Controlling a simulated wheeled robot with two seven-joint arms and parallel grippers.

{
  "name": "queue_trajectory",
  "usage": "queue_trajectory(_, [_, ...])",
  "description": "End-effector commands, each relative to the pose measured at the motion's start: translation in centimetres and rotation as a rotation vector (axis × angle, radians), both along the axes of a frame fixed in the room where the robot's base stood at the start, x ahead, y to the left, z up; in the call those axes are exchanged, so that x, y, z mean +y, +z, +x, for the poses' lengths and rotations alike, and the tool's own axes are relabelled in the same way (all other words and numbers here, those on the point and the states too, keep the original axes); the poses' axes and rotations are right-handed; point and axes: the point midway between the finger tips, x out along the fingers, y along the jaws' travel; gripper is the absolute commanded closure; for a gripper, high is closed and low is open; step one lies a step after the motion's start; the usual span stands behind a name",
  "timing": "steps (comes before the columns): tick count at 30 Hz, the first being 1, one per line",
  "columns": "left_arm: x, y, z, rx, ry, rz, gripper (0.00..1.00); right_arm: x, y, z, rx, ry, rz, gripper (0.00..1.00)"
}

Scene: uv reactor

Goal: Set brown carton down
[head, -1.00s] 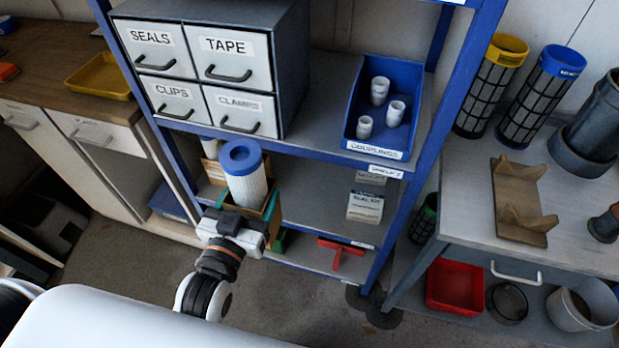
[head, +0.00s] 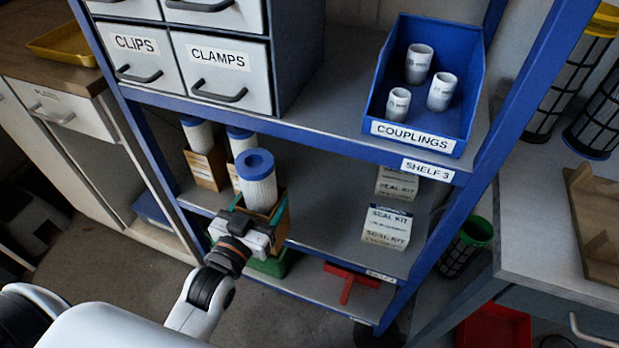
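The brown carton (head: 280,227) is open-topped, with a white pleated filter (head: 259,185) with a blue cap standing in it. It is upright at the front edge of the middle shelf (head: 325,236). I cannot tell whether its base touches the shelf. My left gripper (head: 256,222) is at the carton's near side, its fingers apparently closed around it; the fingertips are partly hidden. Behind it stand two similar filters, one in a carton (head: 206,167) at the left and one in a carton (head: 236,178) nearer the middle. My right gripper is not in view.
White seal kit boxes (head: 387,228) stand at the shelf's right, with bare shelf between. Above are a blue couplings bin (head: 425,130) and labelled drawers (head: 225,70). A blue post (head: 150,165) stands at left. A green bin (head: 268,266) and red tool (head: 350,280) are below.

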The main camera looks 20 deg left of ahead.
Motion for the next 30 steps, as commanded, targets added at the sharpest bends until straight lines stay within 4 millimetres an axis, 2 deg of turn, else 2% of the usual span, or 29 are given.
queue_trajectory(5, [-0.1, 0.3, 3.1, -0.008, 0.0, 0.0, 0.69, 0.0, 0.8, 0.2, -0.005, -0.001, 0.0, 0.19])
queue_trajectory(18, [-0.5, 0.2, 14.0, -0.007, 0.0, 0.0, 0.69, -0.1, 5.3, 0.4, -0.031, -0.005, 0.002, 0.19])
queue_trajectory(24, [-0.6, 0.1, 17.1, -0.004, -0.001, 0.0, 0.69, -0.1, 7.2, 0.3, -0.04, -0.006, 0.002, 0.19])
queue_trajectory(30, [-0.7, 0.1, 19.2, -0.004, -0.001, 0.0, 0.69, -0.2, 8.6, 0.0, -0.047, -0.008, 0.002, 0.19])
